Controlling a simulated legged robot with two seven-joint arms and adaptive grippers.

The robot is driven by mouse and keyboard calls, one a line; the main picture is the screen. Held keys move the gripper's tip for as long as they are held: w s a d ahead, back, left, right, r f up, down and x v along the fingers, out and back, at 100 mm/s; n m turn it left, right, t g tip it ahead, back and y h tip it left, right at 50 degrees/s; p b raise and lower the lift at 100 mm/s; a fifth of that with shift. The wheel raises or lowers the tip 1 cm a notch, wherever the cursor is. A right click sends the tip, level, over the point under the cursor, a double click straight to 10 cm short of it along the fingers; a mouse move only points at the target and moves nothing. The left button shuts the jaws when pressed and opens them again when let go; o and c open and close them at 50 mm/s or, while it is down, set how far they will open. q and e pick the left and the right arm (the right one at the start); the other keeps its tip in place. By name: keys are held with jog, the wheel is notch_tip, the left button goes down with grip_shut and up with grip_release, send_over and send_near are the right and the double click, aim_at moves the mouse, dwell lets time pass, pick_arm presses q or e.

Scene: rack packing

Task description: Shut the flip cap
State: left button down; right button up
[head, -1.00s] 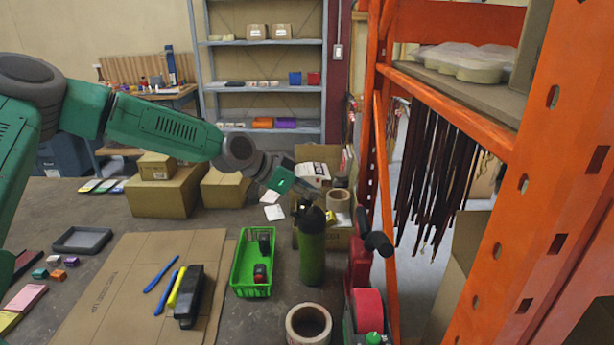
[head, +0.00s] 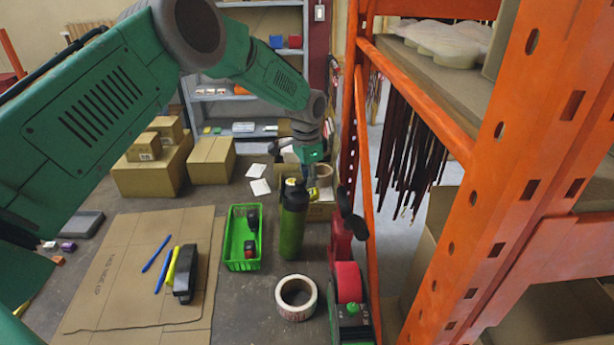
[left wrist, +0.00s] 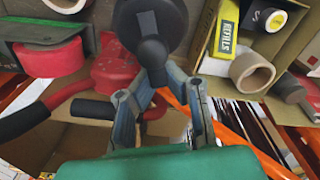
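A green bottle (head: 292,228) with a black top (head: 293,188) stands upright on the table, right of the green basket. In the left wrist view the black round top (left wrist: 150,22) is at the upper middle, with a narrow black part reaching down from it. Whether the flip cap stands open is unclear. My left gripper (head: 309,180) is just behind and right of the bottle top in the head view. In the left wrist view its two fingers (left wrist: 161,76) lean in towards each other by the narrow black part; touching or holding cannot be told. My right gripper is out of view.
The green basket (head: 231,240) holds small items. A tape roll (head: 296,298) lies in front of the bottle. A red tape dispenser (head: 348,283) stands at its right, close to the orange rack (head: 455,235). An open box (left wrist: 222,60) with refills shows in the wrist view.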

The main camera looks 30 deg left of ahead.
pick_arm(q)
jog(key=shift+w+f+g+y, duration=0.15)
jog(key=shift+f+g+y, duration=0.25)
jog(key=shift+g+y, duration=0.15)
jog(key=shift+g, duration=0.25)
jog(key=c, duration=1.5)
grip_release()
jog(key=shift+c, duration=0.2)
notch_tip(320, 180, up, 12)
jog(key=w, duration=0.1)
jog(key=shift+w+d+f, duration=0.15)
jog(key=shift+d, duration=0.3)
